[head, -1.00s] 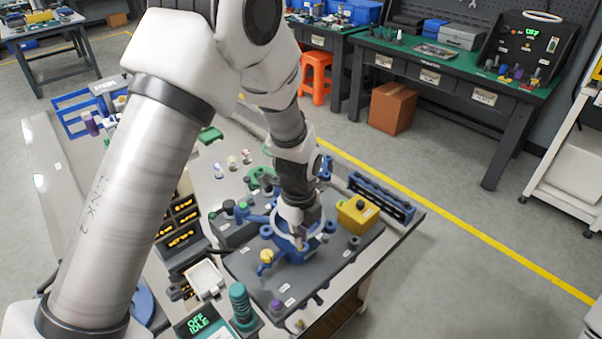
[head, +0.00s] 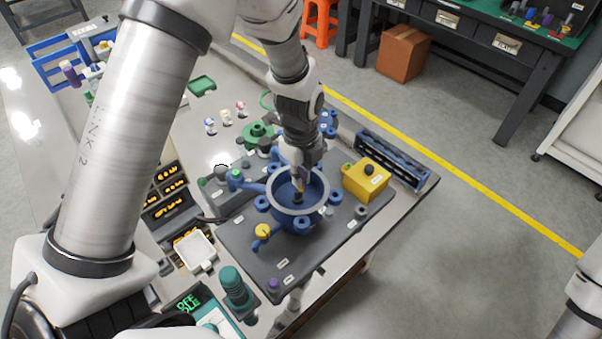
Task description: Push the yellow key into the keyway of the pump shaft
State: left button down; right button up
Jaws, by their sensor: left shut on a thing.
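The blue pump housing (head: 273,207) with its pale round rim stands on a dark grey plate. The dark pump shaft (head: 297,198) shows in the middle of its bore. My left gripper (head: 299,182) points down over the back of the bore, close above the shaft. It is shut on a small piece, which I take for the yellow key; only a tiny yellowish bit shows at the fingertips. The keyway is too small to make out, and I cannot tell whether the key touches the shaft. My right gripper is not in view.
A yellow box with a black knob (head: 366,180) stands right of the housing. A yellow-headed valve (head: 262,232) is at its front left. A teal ribbed cylinder (head: 234,286) and a white tray (head: 195,251) stand nearer. A blue rack (head: 393,158) lines the back right edge.

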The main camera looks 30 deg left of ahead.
pick_arm(q)
jog(key=shift+s+r, duration=0.2)
jog(key=shift+s, duration=0.1)
jog(key=shift+w, duration=0.2)
jog(key=shift+s+p, duration=0.1)
jog(key=shift+p, duration=0.45)
dwell(0.4)
jog(key=shift+f, duration=0.2)
jog(key=shift+f, duration=0.3)
jog(key=c, duration=1.2)
grip_release()
jog(key=shift+r, duration=0.1)
